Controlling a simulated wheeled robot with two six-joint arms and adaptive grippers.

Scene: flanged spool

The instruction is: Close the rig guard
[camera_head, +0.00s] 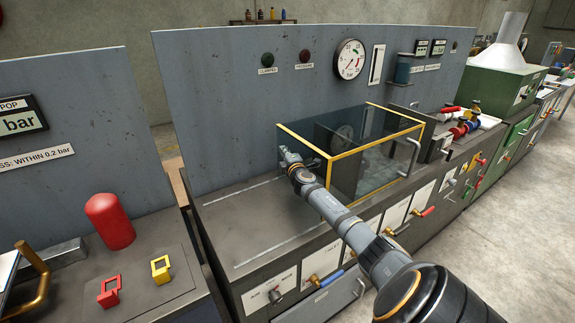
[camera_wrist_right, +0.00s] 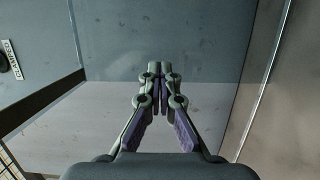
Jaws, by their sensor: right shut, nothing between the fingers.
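The rig guard (camera_head: 345,154) is a clear, dark-tinted box with yellow edges. It stands over the right part of the grey rig bench (camera_head: 245,225) in the head view, with a silver handle (camera_head: 411,157) at its right front. A dark round part (camera_head: 342,137) shows dimly through its panels. My right gripper (camera_head: 287,156) is at the guard's left end, near its upper left corner; I cannot tell whether it touches. In the right wrist view, its fingers (camera_wrist_right: 160,78) are shut with nothing between them. My left gripper is not in view.
A grey back panel with a round gauge (camera_head: 350,59) and lamps rises behind the bench. The bench top left of the guard is bare, with pale lines along it. Coloured valve levers line the front. A red cylinder (camera_head: 110,221) stands on the left bench.

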